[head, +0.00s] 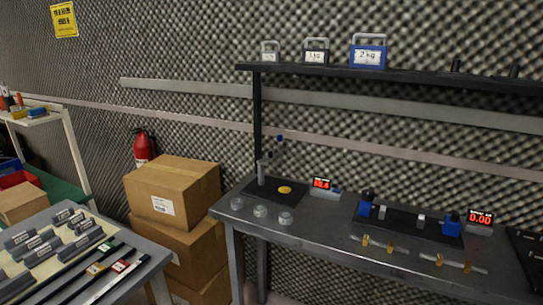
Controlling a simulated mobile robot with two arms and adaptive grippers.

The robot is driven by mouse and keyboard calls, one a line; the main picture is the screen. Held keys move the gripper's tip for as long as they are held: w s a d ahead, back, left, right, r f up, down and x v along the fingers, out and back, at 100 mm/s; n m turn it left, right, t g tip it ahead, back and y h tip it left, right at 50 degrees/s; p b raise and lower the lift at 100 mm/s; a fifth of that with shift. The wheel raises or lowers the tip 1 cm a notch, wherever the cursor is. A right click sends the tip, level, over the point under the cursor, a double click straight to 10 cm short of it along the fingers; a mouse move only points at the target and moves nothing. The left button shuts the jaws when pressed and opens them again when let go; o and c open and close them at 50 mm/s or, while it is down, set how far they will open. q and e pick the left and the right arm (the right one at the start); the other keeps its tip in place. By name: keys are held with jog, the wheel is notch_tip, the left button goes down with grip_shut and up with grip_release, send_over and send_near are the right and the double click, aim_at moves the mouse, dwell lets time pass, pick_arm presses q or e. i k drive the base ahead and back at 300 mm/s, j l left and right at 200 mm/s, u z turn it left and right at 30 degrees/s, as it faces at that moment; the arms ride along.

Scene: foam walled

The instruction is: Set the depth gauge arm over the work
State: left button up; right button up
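What looks like the depth gauge stands on the long grey bench: a grey post (262,173) on a dark base plate (262,190). Its arm (275,149), with dark blue parts, reaches up and right in the picture from near the post top. A flat yellow-orange disc (285,189), likely the work, lies on the plate to the right of the post. The arm's end shows further back than the disc and does not appear above it. A small red-lit display (321,184) stands beside the plate; its digits are hard to read. Neither of my grippers is in view.
Right is a dark fixture (400,223) with blue blocks and a display (480,217) reading 0.00. A shelf (400,75) with weights overhangs. Cardboard boxes (175,190) and a tool table (150,268) stand left.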

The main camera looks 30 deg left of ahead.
aim_at(270, 157)
jog(key=i+j+z, duration=0.1)
jog(key=j, duration=0.2)
jog(key=i+j+z, duration=0.15)
jog(key=j, duration=0.2)
jog(key=i+j+z, duration=0.1)
jog(key=j, duration=0.25)
jog(key=i+j+z, duration=0.1)
jog(key=j, duration=0.25)
